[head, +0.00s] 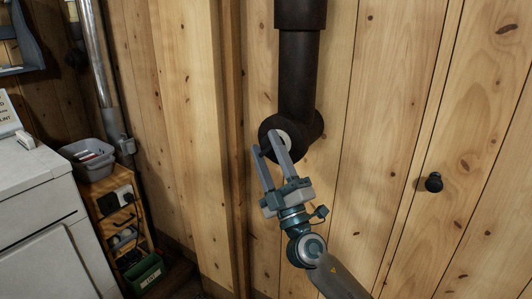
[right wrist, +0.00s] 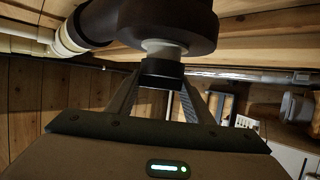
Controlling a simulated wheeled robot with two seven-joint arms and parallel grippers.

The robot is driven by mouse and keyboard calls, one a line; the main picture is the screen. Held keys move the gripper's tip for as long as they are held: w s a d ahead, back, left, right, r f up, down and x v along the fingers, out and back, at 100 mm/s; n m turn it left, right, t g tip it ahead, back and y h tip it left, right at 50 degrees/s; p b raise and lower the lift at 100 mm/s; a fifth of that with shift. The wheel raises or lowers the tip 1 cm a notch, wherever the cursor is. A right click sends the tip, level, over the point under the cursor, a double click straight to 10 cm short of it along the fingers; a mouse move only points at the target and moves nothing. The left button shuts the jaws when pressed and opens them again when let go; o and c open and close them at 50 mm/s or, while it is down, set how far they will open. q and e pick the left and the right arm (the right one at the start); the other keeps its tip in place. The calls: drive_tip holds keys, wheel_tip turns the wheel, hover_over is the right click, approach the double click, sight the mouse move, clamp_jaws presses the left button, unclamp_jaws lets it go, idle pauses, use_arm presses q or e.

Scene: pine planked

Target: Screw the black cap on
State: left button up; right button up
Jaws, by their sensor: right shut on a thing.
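The black cap (right wrist: 162,72) is between the fingertips of my right gripper (right wrist: 160,84), which is shut on it, in the right wrist view. The cap sits right at the end of a pale round neck (right wrist: 165,47) on a black pipe fitting (right wrist: 150,18). They look in line and close or touching; I cannot tell whether any thread is engaged. In the head view my right gripper (head: 268,146) reaches up to the lower end of the black pipe (head: 298,75), and the cap is hard to make out against the dark fitting. My left gripper is not in view.
A pine plank wall (head: 390,90) stands behind the pipe, with a black knob (head: 433,182) at right. At left are a white appliance (head: 35,190), a grey tub (head: 88,160) and a green box (head: 143,273). The space right of the pipe is clear.

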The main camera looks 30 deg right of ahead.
drive_tip(key=shift+w+d+b, duration=0.2)
drive_tip(key=shift+d+b, duration=0.1)
drive_tip(key=shift+d, duration=0.35)
drive_tip(key=o, duration=1.1)
